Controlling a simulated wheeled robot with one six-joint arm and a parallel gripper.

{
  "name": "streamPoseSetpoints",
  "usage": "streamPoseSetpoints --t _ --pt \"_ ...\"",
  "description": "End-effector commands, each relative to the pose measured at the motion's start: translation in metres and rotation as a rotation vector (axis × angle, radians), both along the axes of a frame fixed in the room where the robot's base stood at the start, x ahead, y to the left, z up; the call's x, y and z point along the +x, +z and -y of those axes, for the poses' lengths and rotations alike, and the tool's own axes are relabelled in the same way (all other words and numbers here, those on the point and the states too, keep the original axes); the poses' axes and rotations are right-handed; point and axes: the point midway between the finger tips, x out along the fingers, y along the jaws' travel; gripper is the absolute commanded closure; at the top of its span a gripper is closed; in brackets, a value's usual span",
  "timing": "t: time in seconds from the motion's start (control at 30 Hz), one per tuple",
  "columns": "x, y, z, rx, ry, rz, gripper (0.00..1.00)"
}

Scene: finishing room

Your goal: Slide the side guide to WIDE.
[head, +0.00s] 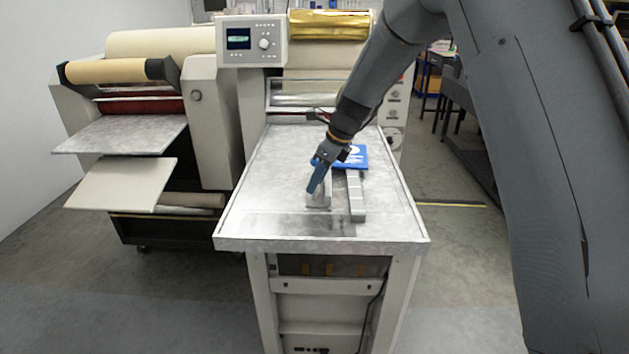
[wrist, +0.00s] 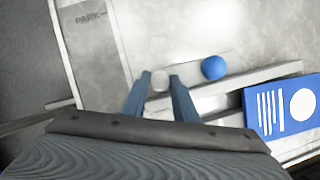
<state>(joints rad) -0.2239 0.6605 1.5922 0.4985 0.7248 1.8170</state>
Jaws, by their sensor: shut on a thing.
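My gripper (head: 315,190) reaches down onto the pale metal table (head: 270,185). In the wrist view my gripper's two blue fingers (wrist: 159,78) are closed on a small whitish round knob (wrist: 160,80). The knob appears to stand on a pale bar, which looks like the side guide (wrist: 193,73). A blue ball-shaped knob (wrist: 214,68) sits farther right on this bar. In the head view the side guide (head: 319,203) is partly hidden by the fingers. The word PARK (wrist: 90,19) shows at upper left in the wrist view; no WIDE mark is readable.
A grey stepped rail (head: 356,200) lies just right of the guide. A blue plate with white markings (head: 353,157) lies behind it and shows in the wrist view (wrist: 283,105). The left part of the tabletop is bare. A roller machine (head: 230,110) stands behind.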

Motion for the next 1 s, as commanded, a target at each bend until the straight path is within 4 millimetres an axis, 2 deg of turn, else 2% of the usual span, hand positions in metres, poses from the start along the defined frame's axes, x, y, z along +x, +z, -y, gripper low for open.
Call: streamPoseSetpoints --t 0.03,0.07,0.17,0.53,1.0 --pt "0.000 0.000 0.000 0.000 0.001 0.000 1.00" --pt "0.000 0.000 0.000 0.000 0.001 0.000 0.72" --pt "0.000 0.000 -0.001 0.000 0.002 0.001 0.56" --pt "0.000 0.005 0.001 0.000 0.001 0.002 0.56" --pt "-0.009 0.065 0.024 0.000 0.001 0.003 0.56"
